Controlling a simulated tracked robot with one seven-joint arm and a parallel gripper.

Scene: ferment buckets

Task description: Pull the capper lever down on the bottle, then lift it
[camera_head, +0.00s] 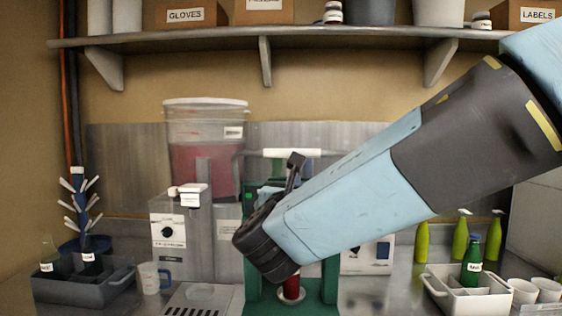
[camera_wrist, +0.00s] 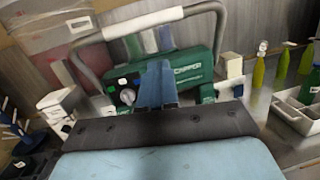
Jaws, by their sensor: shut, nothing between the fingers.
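The green capper (camera_head: 249,200) stands on the bench, largely hidden behind my arm in the head view. Its body also shows in the wrist view (camera_wrist: 190,66) with a round dial. Its lever is a grey bent bar with a white grip (camera_head: 290,153); the lever is raised, and its grip shows at the top of the wrist view (camera_wrist: 142,22). A red bottle (camera_head: 291,287) stands on the capper's base; its upper part is hidden by my arm. My gripper (camera_wrist: 158,70) is shut and empty, in front of the capper body and below the lever grip, apart from the grip.
A lidded bucket of red liquid (camera_head: 204,150) stands behind left. A grey crate (camera_head: 84,288) and bottle tree (camera_head: 82,205) are at left. A white divided crate (camera_head: 466,296), green bottles (camera_head: 460,238) and cups (camera_head: 535,288) are at right. A shelf (camera_head: 350,35) runs above.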

